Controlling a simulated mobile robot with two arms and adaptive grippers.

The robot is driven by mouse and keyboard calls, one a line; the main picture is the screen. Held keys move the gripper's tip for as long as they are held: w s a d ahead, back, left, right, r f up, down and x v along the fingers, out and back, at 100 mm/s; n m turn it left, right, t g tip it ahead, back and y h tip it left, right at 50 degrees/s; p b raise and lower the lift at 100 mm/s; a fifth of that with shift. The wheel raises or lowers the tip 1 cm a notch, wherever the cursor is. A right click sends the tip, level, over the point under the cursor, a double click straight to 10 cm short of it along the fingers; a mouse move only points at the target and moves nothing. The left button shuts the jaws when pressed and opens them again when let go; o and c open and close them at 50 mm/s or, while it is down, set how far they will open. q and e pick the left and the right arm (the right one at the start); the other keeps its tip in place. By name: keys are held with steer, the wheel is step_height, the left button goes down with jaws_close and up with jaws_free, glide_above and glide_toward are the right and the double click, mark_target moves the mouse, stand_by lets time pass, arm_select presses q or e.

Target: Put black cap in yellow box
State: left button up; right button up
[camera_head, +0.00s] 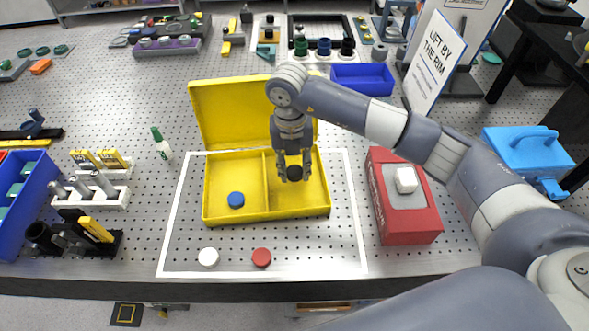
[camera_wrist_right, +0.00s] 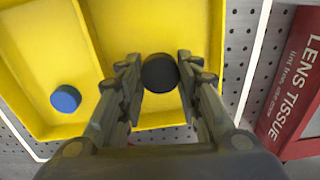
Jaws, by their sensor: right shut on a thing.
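The black cap (camera_head: 294,172) is between the fingers of my right gripper (camera_head: 294,176), over the right compartment of the open yellow box (camera_head: 267,217). In the right wrist view the black cap (camera_wrist_right: 160,73) sits between the two fingertips (camera_wrist_right: 158,80), and the gripper is shut on it. I cannot tell whether the cap touches the box floor. A blue cap (camera_head: 236,199) lies in the left compartment and also shows in the right wrist view (camera_wrist_right: 66,99). My left gripper is not in view.
A white cap (camera_head: 208,257) and a red cap (camera_head: 261,257) lie in front of the box. A red lens tissue box (camera_head: 407,222) stands to its right. The box lid (camera_head: 228,108) stands up behind.

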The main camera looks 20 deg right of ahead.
mark_target(294, 169)
steer(key=shift+w+d, duration=0.1)
steer(key=shift+w, duration=0.15)
steer(key=shift+f+p, duration=0.25)
steer(key=shift+p, duration=0.05)
step_height(294, 169, down, 2)
steer(key=shift+f+p, duration=0.1)
steer(key=shift+p, duration=0.55)
steer(key=shift+f, duration=0.45)
steer(key=shift+f, duration=0.2)
steer(key=o, duration=0.7)
